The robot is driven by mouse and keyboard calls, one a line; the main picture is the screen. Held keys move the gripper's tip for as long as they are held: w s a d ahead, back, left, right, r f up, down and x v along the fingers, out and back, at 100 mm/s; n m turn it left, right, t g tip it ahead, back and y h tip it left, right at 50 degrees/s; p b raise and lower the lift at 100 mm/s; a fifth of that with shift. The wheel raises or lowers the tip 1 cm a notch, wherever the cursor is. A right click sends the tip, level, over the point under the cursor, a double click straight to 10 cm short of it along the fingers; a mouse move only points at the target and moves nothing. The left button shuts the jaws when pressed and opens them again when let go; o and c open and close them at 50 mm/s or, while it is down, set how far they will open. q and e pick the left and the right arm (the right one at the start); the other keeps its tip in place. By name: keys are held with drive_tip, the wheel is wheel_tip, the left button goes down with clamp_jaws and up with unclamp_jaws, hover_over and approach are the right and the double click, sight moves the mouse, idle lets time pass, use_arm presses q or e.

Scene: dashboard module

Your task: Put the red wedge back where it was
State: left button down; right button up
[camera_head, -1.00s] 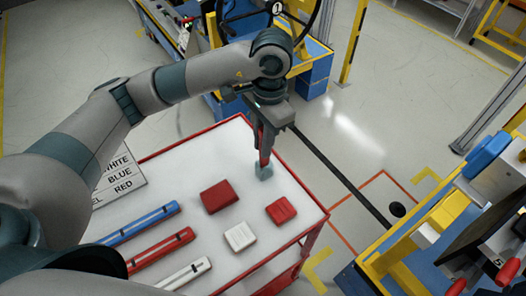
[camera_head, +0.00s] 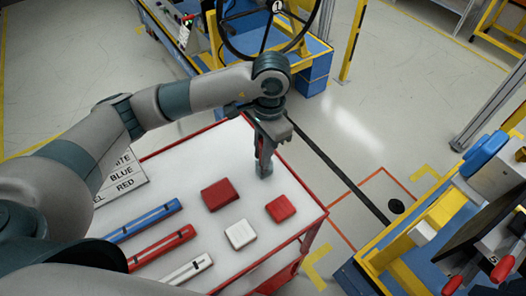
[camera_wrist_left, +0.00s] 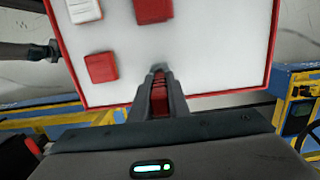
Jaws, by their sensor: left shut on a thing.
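My left gripper (camera_head: 264,168) is over the far right part of the white tabletop, pointing down. It is shut on a small red piece, which looks like the red wedge (camera_wrist_left: 160,97); it shows between the fingers in the left wrist view. In the head view the fingers hide most of it. I cannot tell whether the fingertips touch the tabletop. Two other red blocks lie on the table: a larger one (camera_head: 219,195) and a smaller one (camera_head: 280,208). My right gripper is not in view.
The red-rimmed white table (camera_head: 180,165) also holds a white block (camera_head: 240,234) and blue (camera_head: 138,222), red (camera_head: 162,247) and white (camera_head: 188,271) bars. A lettered sheet (camera_head: 120,178) lies at the left. The tabletop left of my gripper is clear.

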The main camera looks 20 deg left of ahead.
use_arm(q)
drive_tip(key=c, duration=1.7)
unclamp_jaws()
drive_tip(key=shift+r+p, duration=0.2)
drive_tip(key=shift+p, duration=0.15)
drive_tip(key=shift+r+b, duration=0.3)
drive_tip(key=shift+b, duration=0.1)
drive_tip(key=r+b, duration=0.1)
drive_tip(key=r, duration=0.2)
drive_tip(key=r+b, duration=0.1)
drive_tip(key=r, duration=0.2)
drive_tip(key=r+b, duration=0.1)
drive_tip(key=r, duration=0.2)
drive_tip(key=shift+w+d+r+b, duration=0.25)
drive_tip(key=shift+w+b, duration=0.05)
drive_tip(key=shift+w, duration=0.05)
drive_tip(key=shift+r, duration=0.85)
